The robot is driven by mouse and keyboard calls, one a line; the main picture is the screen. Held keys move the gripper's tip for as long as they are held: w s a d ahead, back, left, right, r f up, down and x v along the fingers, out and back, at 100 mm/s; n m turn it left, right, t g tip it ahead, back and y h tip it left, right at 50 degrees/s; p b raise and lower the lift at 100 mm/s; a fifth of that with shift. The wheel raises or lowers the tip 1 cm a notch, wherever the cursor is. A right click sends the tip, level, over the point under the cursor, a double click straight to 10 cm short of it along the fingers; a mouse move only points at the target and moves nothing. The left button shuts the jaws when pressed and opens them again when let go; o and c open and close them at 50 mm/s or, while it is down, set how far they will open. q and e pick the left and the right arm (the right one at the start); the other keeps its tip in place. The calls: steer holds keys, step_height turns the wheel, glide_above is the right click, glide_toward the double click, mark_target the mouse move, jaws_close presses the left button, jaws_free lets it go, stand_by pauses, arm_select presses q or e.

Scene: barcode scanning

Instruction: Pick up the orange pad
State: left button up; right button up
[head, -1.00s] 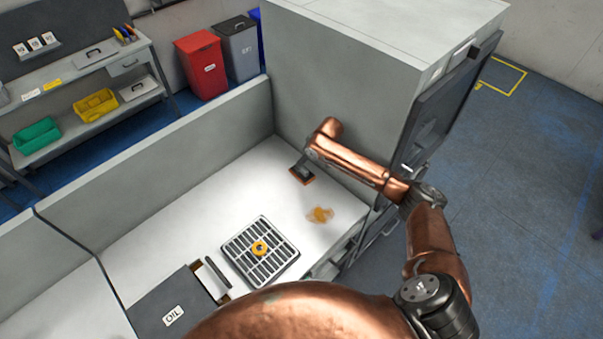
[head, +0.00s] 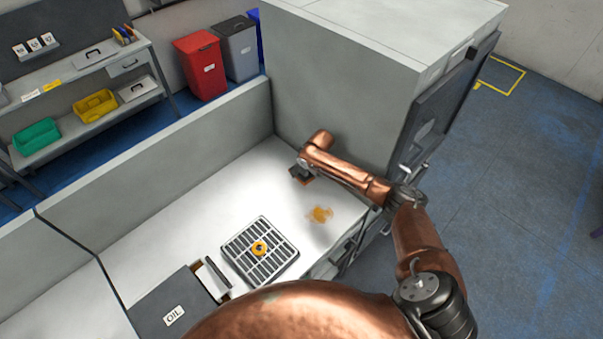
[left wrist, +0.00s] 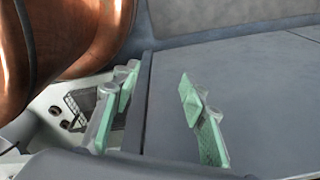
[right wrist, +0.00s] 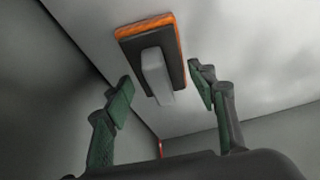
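The orange pad (right wrist: 147,27) lies on the white worktop, orange along its rim with a dark top and a grey handle (right wrist: 155,74). In the head view the pad (head: 306,181) is near the tall grey cabinet, mostly hidden by my right arm. My right gripper (right wrist: 160,90) is open, its green-lined fingers on either side of the handle and apart from it. In the head view the right gripper is largely hidden behind the arm. My left gripper (left wrist: 155,107) is open and empty; it does not show in the head view.
An orange-brown stain (head: 320,214) lies on the worktop. A dark grate (head: 262,262) with a yellow ring (head: 259,248) sits nearer me, beside a dark box marked OIL (head: 170,310). The tall grey cabinet (head: 340,85) closes off the worktop's far right end.

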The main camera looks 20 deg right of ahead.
steer(key=c, duration=0.9)
steer(key=shift+r, duration=0.45)
step_height(320, 180, up, 2)
steer(key=shift+w+r, duration=0.1)
steer(key=shift+r, duration=0.1)
steer(key=s+r, duration=0.3)
steer(key=s, duration=0.1)
steer(key=s+a+r, duration=0.1)
steer(key=s+r, duration=0.2)
steer(key=s, duration=0.2)
steer(key=s+a+r+b, duration=0.1)
steer(key=s+r, duration=0.2)
steer(key=s, duration=0.2)
steer(key=shift+a+r, duration=0.15)
steer(key=shift+r, duration=0.2)
